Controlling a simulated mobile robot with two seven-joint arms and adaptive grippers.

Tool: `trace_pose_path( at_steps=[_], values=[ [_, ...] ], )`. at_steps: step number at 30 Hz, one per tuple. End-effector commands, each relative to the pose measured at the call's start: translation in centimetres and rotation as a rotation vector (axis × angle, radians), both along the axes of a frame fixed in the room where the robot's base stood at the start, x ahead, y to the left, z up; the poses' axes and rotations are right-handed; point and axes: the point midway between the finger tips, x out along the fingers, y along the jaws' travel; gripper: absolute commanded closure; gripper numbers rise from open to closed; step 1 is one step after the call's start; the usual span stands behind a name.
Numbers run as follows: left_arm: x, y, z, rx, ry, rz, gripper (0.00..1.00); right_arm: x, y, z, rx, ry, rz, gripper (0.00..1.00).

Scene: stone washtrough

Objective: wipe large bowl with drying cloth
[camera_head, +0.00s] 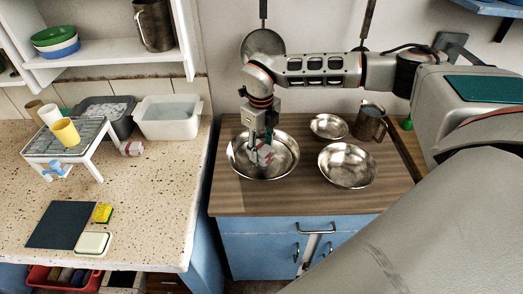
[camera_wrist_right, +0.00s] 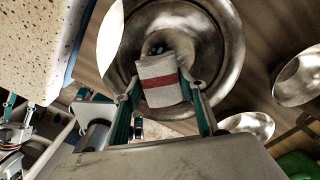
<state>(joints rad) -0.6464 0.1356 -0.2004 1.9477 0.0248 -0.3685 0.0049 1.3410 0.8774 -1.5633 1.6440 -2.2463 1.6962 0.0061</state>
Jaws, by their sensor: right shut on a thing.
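The large bowl (camera_head: 240,165) is a shiny metal bowl on the left part of the wooden counter. It also fills the middle of the right wrist view (camera_wrist_right: 215,85). My right gripper (camera_head: 262,148) points down into the bowl. It is shut on the drying cloth (camera_head: 265,157), a white bundle with a red stripe. In the wrist view the cloth (camera_wrist_right: 160,82) sits between the two fingers (camera_wrist_right: 164,90), over the inside of the bowl. Whether the cloth touches the metal cannot be told.
Two smaller metal bowls (camera_head: 347,166) (camera_head: 328,127) and a metal jug (camera_head: 370,122) stand right of the large bowl. The speckled worktop at left holds a white rack (camera_head: 70,145) with cups, tubs (camera_head: 168,118) and a dark mat (camera_head: 60,225). A pan (camera_head: 262,45) hangs behind my right arm.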

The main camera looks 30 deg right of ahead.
Motion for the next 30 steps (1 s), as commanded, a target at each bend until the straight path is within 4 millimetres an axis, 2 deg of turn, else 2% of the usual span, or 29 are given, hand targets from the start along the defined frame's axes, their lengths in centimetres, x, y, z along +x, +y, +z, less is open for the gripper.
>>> trace_pose_path(
  at_steps=[3,8,15,26,30],
  values=[
    [-0.3,0.9,0.0,0.013,0.015,0.013,0.6,0.4,-0.1,1.4,0.0,-0.001,-0.002,0.76],
    [-1.1,1.7,-1.0,0.024,0.045,0.025,0.6,0.6,-0.1,2.2,0.0,-0.001,-0.002,0.76],
    [-1.7,1.5,-1.4,0.017,0.058,0.035,0.6,0.6,-0.1,2.3,0.0,-0.001,-0.002,0.76],
    [-1.3,1.3,-1.0,0.013,0.048,0.031,0.6,0.6,-0.1,2.2,0.0,-0.001,0.004,0.76],
    [-1.0,1.5,-0.8,0.018,0.04,0.027,0.6,0.5,0.2,2.2,0.0,-0.001,0.088,0.76]
  ],
)
